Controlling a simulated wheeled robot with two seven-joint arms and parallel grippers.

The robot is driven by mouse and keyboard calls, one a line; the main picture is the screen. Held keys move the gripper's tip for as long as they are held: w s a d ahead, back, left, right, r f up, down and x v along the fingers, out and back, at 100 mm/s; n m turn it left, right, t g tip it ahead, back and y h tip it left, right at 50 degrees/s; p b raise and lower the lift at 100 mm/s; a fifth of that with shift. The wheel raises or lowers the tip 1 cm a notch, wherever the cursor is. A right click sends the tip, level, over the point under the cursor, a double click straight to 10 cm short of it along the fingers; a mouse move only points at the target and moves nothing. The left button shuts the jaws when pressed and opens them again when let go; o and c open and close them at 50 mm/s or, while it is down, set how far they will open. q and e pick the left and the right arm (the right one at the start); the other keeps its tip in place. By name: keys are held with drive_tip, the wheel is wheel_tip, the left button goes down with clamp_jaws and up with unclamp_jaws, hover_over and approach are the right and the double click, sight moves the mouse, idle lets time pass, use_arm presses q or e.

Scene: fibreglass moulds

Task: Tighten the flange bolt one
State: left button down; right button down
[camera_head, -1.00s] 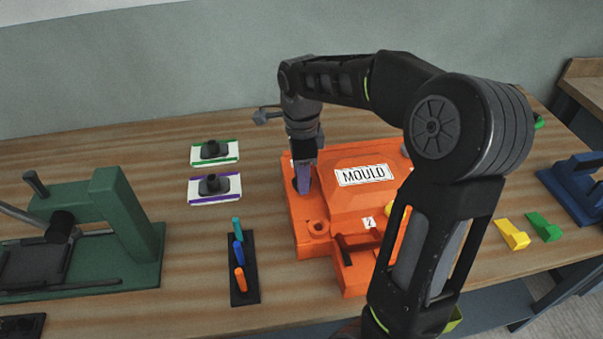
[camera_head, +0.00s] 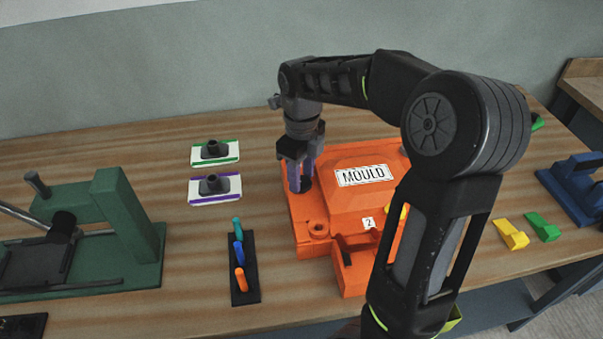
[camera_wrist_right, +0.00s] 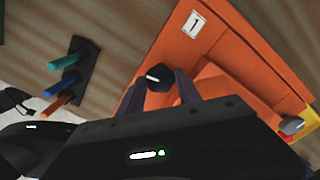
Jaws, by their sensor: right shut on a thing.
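The orange mould (camera_head: 350,205) sits on the table, with a "MOULD" plate on its raised middle and a small "2" label on its front. My right gripper (camera_head: 301,186) points down at the mould's left flange. In the right wrist view, a dark bolt head (camera_wrist_right: 158,77) with a white mark is between the two purple fingers of the gripper (camera_wrist_right: 160,90), which is shut on it. A "1" label (camera_wrist_right: 194,24) is on the flange beside this bolt. The bolt's shank is hidden. My left gripper is not in view.
A green press-like fixture (camera_head: 110,235) stands at the left. Two labelled cards with dark knobs (camera_head: 213,188) and a black rack of coloured pegs (camera_head: 243,275) lie between it and the mould. Yellow and green wedges (camera_head: 525,230) and a blue fixture (camera_head: 575,190) are at the right.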

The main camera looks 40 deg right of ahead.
drive_tip(key=shift+w, duration=0.1)
idle(0.3)
drive_tip(key=c, duration=0.8)
unclamp_jaws()
drive_tip(key=shift+c, duration=0.2)
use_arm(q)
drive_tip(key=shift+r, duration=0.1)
